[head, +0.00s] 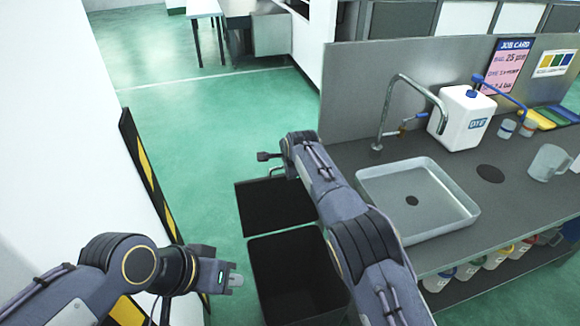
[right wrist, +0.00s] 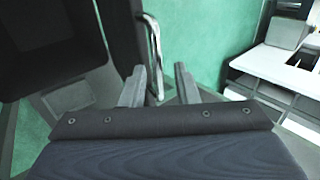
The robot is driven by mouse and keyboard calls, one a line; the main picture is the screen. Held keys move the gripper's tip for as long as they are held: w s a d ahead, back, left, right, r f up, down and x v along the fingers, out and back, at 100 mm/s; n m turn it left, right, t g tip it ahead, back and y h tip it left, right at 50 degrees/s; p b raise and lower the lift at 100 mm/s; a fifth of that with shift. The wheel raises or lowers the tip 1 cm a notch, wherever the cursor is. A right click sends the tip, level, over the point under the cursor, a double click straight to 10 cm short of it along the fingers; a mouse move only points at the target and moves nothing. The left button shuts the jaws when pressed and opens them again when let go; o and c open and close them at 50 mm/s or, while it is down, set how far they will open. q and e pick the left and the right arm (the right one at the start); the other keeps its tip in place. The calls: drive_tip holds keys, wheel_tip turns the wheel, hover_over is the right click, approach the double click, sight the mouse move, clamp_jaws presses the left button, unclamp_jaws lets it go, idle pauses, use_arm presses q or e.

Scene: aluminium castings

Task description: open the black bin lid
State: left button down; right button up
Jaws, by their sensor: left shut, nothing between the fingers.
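The black bin (head: 252,290) stands on the floor left of the bench, its dark inside open to view. Its black lid (head: 262,208) appears swung back beyond the opening; I cannot tell its exact angle. A metal bar handle (head: 277,169) is at the lid's far edge and also shows in the right wrist view (right wrist: 153,50). My right gripper (head: 268,157) is by the handle. In the right wrist view its fingers (right wrist: 160,88) are apart, with the handle's lower end between or just beyond them. My left gripper (head: 236,281) is shut and empty, left of the bin.
A bench with a steel sink (head: 412,230), a tap and a white dye container (head: 462,118) is on the right. A panel with yellow-black stripes (head: 145,165) stands at left. Green floor (head: 215,120) is clear beyond the bin.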

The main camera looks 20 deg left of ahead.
drive_tip(key=b+v, duration=0.1)
drive_tip(key=v, duration=0.3)
drive_tip(key=shift+s+d+r, duration=0.1)
drive_tip(key=shift+r, duration=0.2)
